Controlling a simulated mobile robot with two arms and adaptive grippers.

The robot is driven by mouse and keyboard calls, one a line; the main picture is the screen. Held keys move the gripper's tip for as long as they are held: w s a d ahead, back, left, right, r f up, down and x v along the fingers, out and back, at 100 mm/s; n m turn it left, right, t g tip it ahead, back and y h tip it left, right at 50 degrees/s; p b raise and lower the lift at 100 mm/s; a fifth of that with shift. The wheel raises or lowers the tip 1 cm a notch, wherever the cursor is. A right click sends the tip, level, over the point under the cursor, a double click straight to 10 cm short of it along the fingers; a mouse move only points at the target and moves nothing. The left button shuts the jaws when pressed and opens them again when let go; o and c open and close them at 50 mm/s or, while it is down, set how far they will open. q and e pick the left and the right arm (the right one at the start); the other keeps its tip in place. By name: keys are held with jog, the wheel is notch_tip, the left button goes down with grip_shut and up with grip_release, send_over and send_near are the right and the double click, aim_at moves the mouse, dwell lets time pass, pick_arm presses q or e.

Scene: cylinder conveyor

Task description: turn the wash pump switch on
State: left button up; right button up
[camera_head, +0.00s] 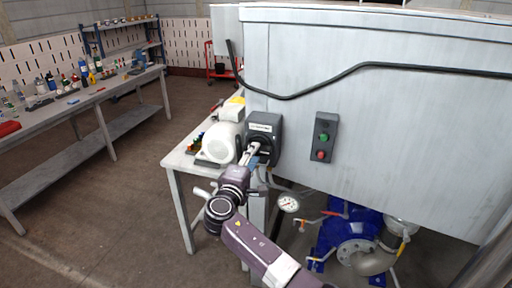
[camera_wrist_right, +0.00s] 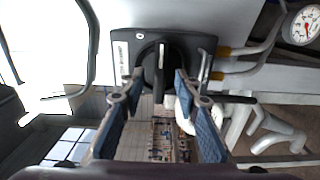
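The wash pump switch is a dark box (camera_head: 264,121) on the side of the large grey cabinet, with a black rotary knob on its face. In the right wrist view the box (camera_wrist_right: 203,42) is at the top, and the knob (camera_wrist_right: 160,62) has a raised bar running up and down the picture. My right gripper (camera_head: 253,150) is in front of the switch. Its two blue-padded fingers (camera_wrist_right: 160,84) are apart, one on each side of the knob bar, with gaps showing. I cannot tell whether the tips reach the bar's depth. My left gripper is out of view.
A control box with green and red buttons (camera_head: 323,137) is right of the switch. A white motor (camera_head: 221,142) sits on a table behind the gripper. A gauge (camera_head: 288,203) and blue pump (camera_head: 345,235) are below. Open floor (camera_head: 125,205) lies left.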

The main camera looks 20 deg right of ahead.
jog(key=shift+p+x, duration=0.3)
jog(key=shift+x, duration=1.55)
grip_shut()
